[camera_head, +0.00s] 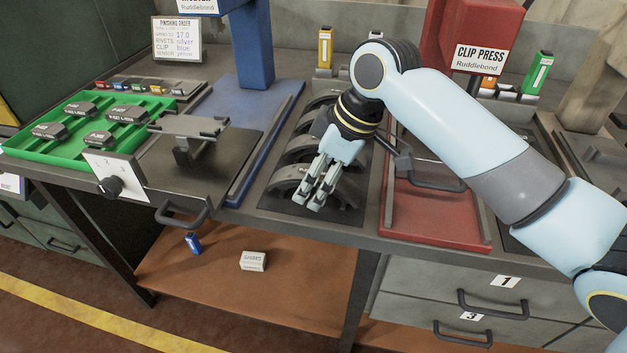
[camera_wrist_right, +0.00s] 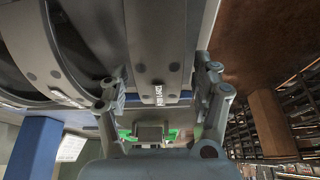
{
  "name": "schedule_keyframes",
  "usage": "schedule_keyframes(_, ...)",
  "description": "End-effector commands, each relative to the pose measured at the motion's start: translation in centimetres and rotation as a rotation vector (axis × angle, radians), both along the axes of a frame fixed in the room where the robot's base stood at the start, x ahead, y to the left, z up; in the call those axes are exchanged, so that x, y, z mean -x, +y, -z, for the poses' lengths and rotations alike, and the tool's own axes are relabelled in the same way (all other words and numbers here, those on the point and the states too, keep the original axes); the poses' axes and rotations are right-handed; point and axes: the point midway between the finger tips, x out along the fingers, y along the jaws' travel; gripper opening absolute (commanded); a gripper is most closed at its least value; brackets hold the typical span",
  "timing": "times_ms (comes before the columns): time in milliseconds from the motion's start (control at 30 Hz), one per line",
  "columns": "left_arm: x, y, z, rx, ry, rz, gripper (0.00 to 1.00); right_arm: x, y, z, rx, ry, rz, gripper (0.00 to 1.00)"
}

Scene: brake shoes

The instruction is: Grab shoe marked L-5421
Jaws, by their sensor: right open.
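Several dark, curved brake shoes lie in a row on a dark mat, with the front shoe (camera_head: 286,182) nearest the table's edge. My right gripper (camera_head: 314,196) is open, fingers pointing down over this front shoe and hiding part of it. In the right wrist view a grey shoe (camera_wrist_right: 160,45) with a small white label lies between the spread fingers of my right gripper (camera_wrist_right: 160,82). The label is too small to read for certain. I cannot tell whether the fingers touch the shoe. My left gripper is not in view.
A green tray (camera_head: 22,150) with labelled dark parts stands at left, beside a dark fixture (camera_head: 188,127). A blue press (camera_head: 252,45) stands behind. The red clip press (camera_head: 478,30) and its red base (camera_head: 430,215) are to the right, close to my right arm.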

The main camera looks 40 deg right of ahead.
Motion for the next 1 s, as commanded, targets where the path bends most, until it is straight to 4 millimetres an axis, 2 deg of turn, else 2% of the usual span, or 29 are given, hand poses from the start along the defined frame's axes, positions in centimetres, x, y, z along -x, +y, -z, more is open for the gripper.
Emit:
schedule_keyframes(100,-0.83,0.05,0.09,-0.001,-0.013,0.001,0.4,-0.42,0.33,1.15,-0.001,-0.001,0.001,0.65)
schedule_keyframes(367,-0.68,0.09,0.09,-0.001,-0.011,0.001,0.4,-0.49,0.32,1.33,0.002,-0.001,0.0,0.65)
schedule_keyframes(867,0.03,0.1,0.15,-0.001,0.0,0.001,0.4,-0.46,0.32,1.33,0.002,-0.001,0.0,0.0)
schedule_keyframes(1000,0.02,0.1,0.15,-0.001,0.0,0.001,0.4,-0.47,0.31,1.32,0.002,-0.001,0.0,0.0)
